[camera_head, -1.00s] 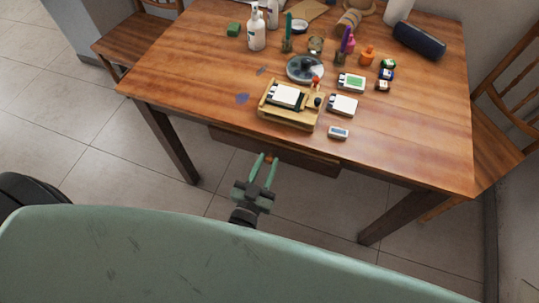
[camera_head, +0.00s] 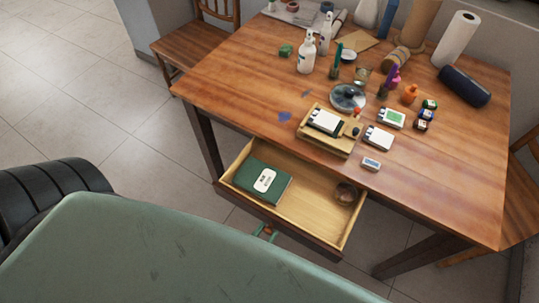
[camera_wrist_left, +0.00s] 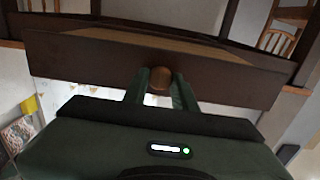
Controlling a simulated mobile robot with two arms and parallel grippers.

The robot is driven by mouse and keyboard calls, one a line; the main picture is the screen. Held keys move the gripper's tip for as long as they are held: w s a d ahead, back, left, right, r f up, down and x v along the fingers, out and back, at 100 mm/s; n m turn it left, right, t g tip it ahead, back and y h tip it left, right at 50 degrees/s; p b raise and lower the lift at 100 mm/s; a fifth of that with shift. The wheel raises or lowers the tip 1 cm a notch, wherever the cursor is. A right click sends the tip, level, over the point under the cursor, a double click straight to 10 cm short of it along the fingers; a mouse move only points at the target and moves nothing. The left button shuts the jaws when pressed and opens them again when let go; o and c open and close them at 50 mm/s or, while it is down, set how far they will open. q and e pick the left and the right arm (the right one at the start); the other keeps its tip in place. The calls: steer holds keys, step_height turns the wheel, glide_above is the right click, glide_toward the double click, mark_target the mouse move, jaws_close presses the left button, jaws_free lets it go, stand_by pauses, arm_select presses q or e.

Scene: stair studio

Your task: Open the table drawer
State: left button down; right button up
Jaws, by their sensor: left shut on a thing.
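The table drawer (camera_head: 308,203) is pulled out from under the wooden table (camera_head: 240,86) in the head view. Its pale inside shows a green box (camera_head: 264,180) with a white label at the left and a small round brown thing (camera_head: 345,193) at the right. My left gripper (camera_head: 267,231) is at the middle of the drawer front, mostly hidden by my own body. In the left wrist view its two green fingers (camera_wrist_left: 160,90) are shut on the round drawer knob (camera_wrist_left: 159,79), against the dark drawer front (camera_wrist_left: 215,84). My right gripper is not in view.
The tabletop holds a wooden tray (camera_head: 338,148), white bottles (camera_head: 307,52), a blue roll (camera_head: 464,86), a paper roll (camera_head: 457,39) and several small jars. A chair (camera_head: 192,45) stands at the left back.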

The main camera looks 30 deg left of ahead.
arm_select(q)
steer(key=shift+s, duration=0.1)
steer(key=c, duration=1.1)
jaws_free()
steer(key=shift+c, duration=0.2)
steer(key=s+b, duration=0.1)
steer(key=s, duration=0.7)
steer(key=shift+w+a+f, duration=0.1)
